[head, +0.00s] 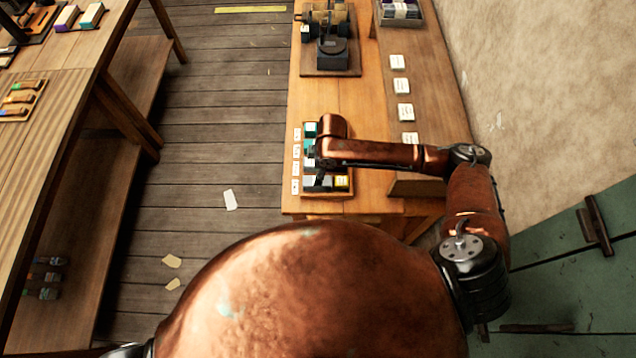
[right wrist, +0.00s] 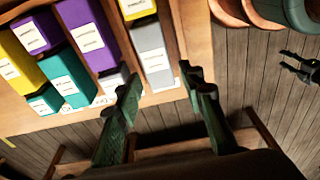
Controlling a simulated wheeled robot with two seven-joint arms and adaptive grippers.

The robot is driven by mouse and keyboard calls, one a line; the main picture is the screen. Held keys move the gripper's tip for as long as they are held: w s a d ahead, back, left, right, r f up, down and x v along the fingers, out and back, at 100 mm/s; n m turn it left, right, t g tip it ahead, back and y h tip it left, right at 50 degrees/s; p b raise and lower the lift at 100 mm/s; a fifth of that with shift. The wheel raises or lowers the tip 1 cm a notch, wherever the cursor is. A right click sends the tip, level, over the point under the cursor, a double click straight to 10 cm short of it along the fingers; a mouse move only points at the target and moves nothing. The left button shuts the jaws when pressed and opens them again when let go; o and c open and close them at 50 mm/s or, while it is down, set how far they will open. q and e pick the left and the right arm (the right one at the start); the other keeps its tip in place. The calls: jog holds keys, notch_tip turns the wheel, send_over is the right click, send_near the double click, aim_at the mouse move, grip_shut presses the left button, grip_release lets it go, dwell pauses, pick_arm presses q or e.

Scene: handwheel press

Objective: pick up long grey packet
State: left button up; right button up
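The long grey packet (right wrist: 153,38) with a white label lies in a wooden tray (right wrist: 194,40) beside a yellow packet (right wrist: 137,8) in the right wrist view. My right gripper (right wrist: 160,78) is open, its two dark green fingers apart. The fingertips appear either side of the packet's near end; contact and height cannot be told. A smaller grey packet (right wrist: 112,78) lies left of it, partly behind the left finger. In the head view my right gripper (head: 318,182) is over the tray, hiding part of it. My left gripper (right wrist: 299,66) shows small at the right wrist view's right edge, fingers apart.
Purple (right wrist: 88,35) and teal packets (right wrist: 68,78) fill the tray to the left. White cards (head: 296,160) line the tray's left side. A press-like device (head: 332,50) stands farther back on the table (head: 375,100). Bare table lies between.

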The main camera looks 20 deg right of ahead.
jog(key=shift+w+d, duration=0.25)
jog(key=shift+d, duration=0.1)
jog(key=shift+f, duration=0.35)
jog(key=shift+a+f+p, duration=0.25)
jog(key=shift+f+p, duration=0.05)
jog(key=shift+f, duration=1.45)
jog(key=shift+a+f+p, duration=0.2)
jog(key=shift+f+p, duration=0.05)
jog(key=shift+f, duration=1.45)
jog(key=c, duration=0.9)
jog(key=shift+w+r, duration=0.1)
